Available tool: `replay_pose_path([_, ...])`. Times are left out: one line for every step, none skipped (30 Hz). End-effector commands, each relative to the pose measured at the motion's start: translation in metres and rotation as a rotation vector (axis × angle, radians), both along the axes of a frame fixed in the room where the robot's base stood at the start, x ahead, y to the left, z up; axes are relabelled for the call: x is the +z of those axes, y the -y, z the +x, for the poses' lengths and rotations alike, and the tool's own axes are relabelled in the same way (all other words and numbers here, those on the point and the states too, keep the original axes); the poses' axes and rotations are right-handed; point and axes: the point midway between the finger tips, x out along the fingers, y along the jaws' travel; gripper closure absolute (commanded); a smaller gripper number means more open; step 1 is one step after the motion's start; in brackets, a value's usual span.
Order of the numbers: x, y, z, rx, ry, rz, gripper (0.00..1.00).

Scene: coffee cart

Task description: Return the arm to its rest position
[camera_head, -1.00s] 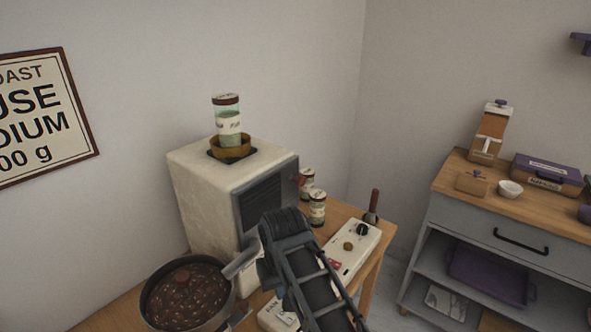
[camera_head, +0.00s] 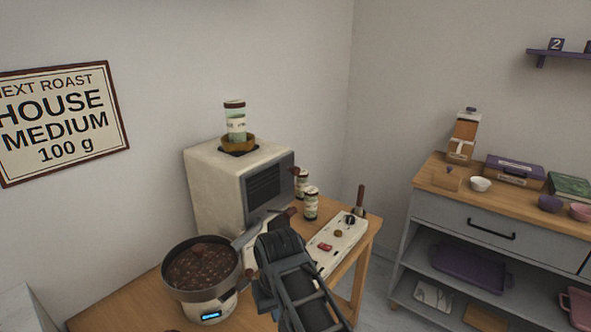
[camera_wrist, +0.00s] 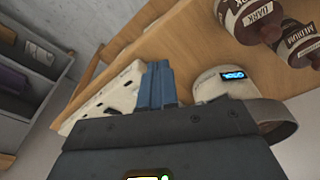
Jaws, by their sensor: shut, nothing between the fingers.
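My arm (camera_head: 290,275) reaches up from the bottom of the head view, in front of the wooden table. My gripper (camera_wrist: 157,84) shows in the wrist view with its two blue-grey fingers together and nothing between them. In the head view the fingertips are hidden behind my arm. Beside the gripper in the wrist view are the white control panel (camera_wrist: 108,98) on its left and a round white scale (camera_wrist: 215,90) with a lit display on its right.
A pan of dark beans (camera_head: 203,268) sits on the scale. A white roaster (camera_head: 218,190) with a jar (camera_head: 236,122) on top stands behind. Small labelled jars (camera_head: 311,205) stand beside it. A grey cabinet (camera_head: 455,215) is at right, with clear floor between.

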Motion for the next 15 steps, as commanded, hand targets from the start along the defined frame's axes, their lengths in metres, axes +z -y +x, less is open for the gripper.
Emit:
replay_pose_path([-0.006, 0.003, -0.003, -0.003, 0.004, 0.003, 1.00])
replay_pose_path([-0.008, 0.004, -0.004, -0.004, 0.009, 0.005, 1.00])
replay_pose_path([-0.011, 0.006, -0.005, -0.006, 0.012, 0.008, 1.00])
replay_pose_path([-0.014, 0.007, -0.007, -0.007, 0.016, 0.010, 1.00])
replay_pose_path([-0.017, 0.008, -0.008, -0.008, 0.019, 0.012, 1.00])
replay_pose_path([-0.020, 0.010, -0.009, -0.009, 0.026, 0.016, 1.00])
replay_pose_path([-0.022, 0.011, -0.011, -0.011, 0.029, 0.018, 1.00])
replay_pose_path([-0.026, 0.013, -0.013, -0.013, 0.033, 0.021, 1.00])
replay_pose_path([-0.030, 0.015, -0.014, -0.015, 0.040, 0.024, 1.00])
replay_pose_path([-0.033, 0.017, -0.016, -0.017, 0.045, 0.028, 1.00])
replay_pose_path([-0.037, 0.019, -0.018, -0.019, 0.050, 0.031, 1.00])
replay_pose_path([-0.041, 0.022, -0.021, -0.023, 0.058, 0.035, 1.00])
replay_pose_path([-0.046, 0.025, -0.024, -0.024, 0.065, 0.039, 1.00])
replay_pose_path([-0.049, 0.027, -0.026, -0.027, 0.072, 0.043, 1.00])
replay_pose_path([-0.055, 0.030, -0.030, -0.031, 0.082, 0.048, 1.00])
